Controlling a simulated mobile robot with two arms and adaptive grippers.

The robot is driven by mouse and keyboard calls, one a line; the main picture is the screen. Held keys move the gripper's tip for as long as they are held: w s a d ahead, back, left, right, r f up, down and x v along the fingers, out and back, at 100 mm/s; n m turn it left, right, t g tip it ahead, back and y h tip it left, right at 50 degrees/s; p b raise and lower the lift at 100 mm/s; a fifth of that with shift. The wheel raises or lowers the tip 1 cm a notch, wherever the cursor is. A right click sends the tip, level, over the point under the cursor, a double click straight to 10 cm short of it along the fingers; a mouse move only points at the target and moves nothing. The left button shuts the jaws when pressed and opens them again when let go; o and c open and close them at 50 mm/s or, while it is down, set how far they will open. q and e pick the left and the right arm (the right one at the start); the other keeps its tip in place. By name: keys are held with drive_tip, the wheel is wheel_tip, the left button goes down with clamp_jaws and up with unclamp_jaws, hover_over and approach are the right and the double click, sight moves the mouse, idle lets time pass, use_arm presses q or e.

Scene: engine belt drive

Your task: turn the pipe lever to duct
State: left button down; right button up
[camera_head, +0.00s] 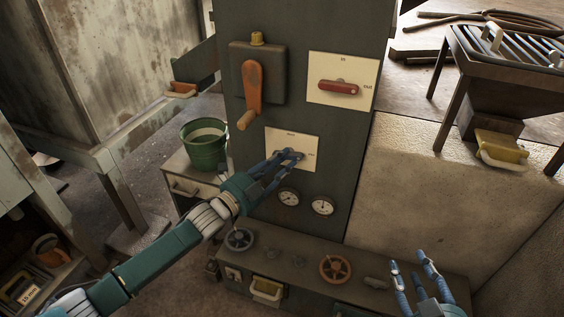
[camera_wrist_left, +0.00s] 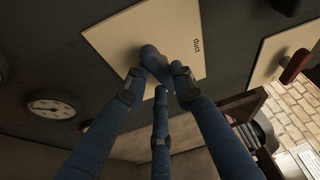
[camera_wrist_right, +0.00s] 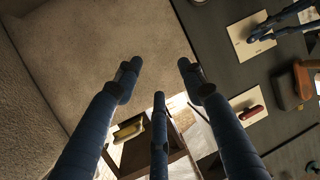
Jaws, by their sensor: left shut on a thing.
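The lever plate (camera_head: 279,137) is a white square on the dark cabinet front, below the red-handled plate. In the left wrist view the word "duct" is readable on this plate (camera_wrist_left: 120,35). My left gripper (camera_head: 290,160) is at this plate, its fingers shut on the pipe lever (camera_wrist_left: 156,62). The fingers cover most of the lever, so its exact angle is hard to tell. My right gripper (camera_head: 414,268) is open and empty, low at the right, apart from the cabinet; it also shows in the right wrist view (camera_wrist_right: 157,80).
A red lever (camera_head: 338,87) sits on the upper plate, and an orange crank (camera_head: 251,85) hangs left of it. Two gauges (camera_head: 288,197) are below the lever plate. Valve wheels (camera_head: 335,268) stand on the low ledge. A green bucket (camera_head: 204,146) is at left.

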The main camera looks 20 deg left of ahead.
wheel_tip(320, 180, up, 5)
drive_tip(key=w+a+t, duration=0.1)
drive_tip(key=w+t, duration=0.1)
drive_tip(key=t, duration=0.1)
use_arm(q)
drive_tip(key=shift+d+f+n+t+y, duration=0.2)
drive_tip(key=shift+n+t+y, duration=0.8)
drive_tip(key=shift+n, duration=2.45)
drive_tip(key=shift+d+r+n+t+y, duration=0.2)
drive_tip(key=shift+n+t+y, duration=0.8)
drive_tip(key=shift+n, duration=2.4)
drive_tip(key=shift+d+f+n+t+y, duration=0.25)
drive_tip(key=shift+n+t+y, duration=0.75)
drive_tip(key=shift+n, duration=2.45)
use_arm(e)
drive_tip(key=shift+s+d+f+g, duration=0.1)
drive_tip(key=shift+s+f+g, duration=0.25)
drive_tip(key=shift+f, duration=0.35)
drive_tip(key=shift+s+d+f+g, duration=0.15)
drive_tip(key=shift+f+g, duration=0.3)
drive_tip(key=shift+f, duration=0.2)
drive_tip(key=shift+s+d+f+g, duration=0.1)
drive_tip(key=shift+s+f+g, duration=0.25)
drive_tip(key=shift+f, duration=0.35)
use_arm(q)
drive_tip(key=shift+g+y, duration=0.4)
use_arm(e)
drive_tip(key=shift+w, duration=0.1)
